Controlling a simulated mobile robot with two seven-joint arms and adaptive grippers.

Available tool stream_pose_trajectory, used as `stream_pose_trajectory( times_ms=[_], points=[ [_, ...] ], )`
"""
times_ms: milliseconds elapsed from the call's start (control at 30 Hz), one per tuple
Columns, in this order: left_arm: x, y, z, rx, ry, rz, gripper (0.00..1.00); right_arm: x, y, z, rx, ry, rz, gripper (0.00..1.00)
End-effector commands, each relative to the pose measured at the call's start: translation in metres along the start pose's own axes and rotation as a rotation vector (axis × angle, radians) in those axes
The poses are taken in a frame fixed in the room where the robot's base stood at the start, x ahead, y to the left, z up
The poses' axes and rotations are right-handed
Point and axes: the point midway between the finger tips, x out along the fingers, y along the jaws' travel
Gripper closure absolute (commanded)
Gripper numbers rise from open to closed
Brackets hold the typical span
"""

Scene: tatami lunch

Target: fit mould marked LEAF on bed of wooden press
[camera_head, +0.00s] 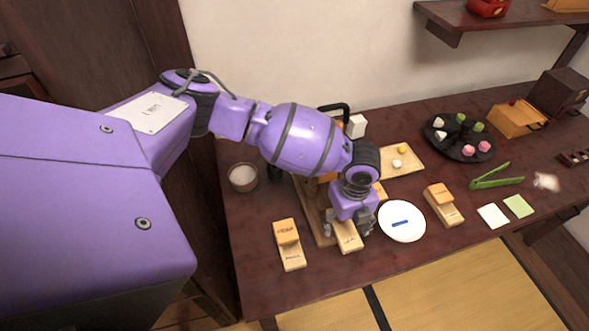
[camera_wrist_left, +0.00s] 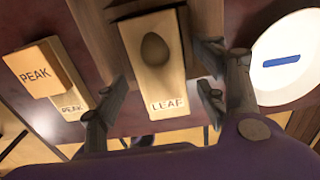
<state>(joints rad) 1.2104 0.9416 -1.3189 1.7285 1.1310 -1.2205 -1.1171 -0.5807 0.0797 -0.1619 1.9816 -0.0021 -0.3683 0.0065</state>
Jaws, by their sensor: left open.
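My left gripper (camera_head: 350,222) is open and empty, low over a pale wooden piece marked LEAF (camera_head: 347,240). In the left wrist view the LEAF piece (camera_wrist_left: 160,75) lies between and beyond the spread fingers (camera_wrist_left: 150,105), with a dark oval hollow in its face. I cannot tell whether it is a mould or a mould's stand. The wooden press (camera_head: 318,228) is mostly hidden behind my left arm; its base shows left of the gripper. Wood beyond the LEAF piece in the left wrist view (camera_wrist_left: 205,20) may be its base.
A PEAK block (camera_head: 286,231) sits on its stand left of the gripper; another block on a stand (camera_head: 438,193) is to the right. A white plate (camera_head: 389,233) with a blue strip lies close right. A cup (camera_head: 243,177), dark tray (camera_head: 456,154) and green tongs (camera_head: 488,182) stand farther off.

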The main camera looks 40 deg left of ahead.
Motion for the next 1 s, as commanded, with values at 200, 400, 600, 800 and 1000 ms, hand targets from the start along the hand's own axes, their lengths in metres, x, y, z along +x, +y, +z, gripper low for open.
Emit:
stream_pose_trajectory(
  times_ms=[200, 400, 600, 800, 1000],
  points=[
    [-0.004, -0.001, 0.001, 0.000, -0.001, -0.001, 0.35, 0.001, 0.000, -0.002, -0.006, 0.003, -0.003, 0.38],
    [-0.033, -0.002, 0.001, 0.002, -0.002, -0.006, 0.35, 0.000, 0.000, -0.001, -0.003, 0.002, -0.001, 0.38],
    [-0.077, -0.002, 0.001, 0.001, -0.002, -0.006, 0.35, 0.000, 0.000, -0.001, -0.002, 0.001, -0.001, 0.38],
    [-0.109, -0.002, 0.000, 0.001, -0.002, -0.004, 0.35, 0.000, 0.000, 0.000, -0.001, 0.001, -0.001, 0.38],
    [-0.121, -0.001, 0.000, 0.001, -0.001, -0.002, 0.35, 0.000, 0.000, 0.000, -0.001, 0.000, 0.000, 0.38]
  ],
)
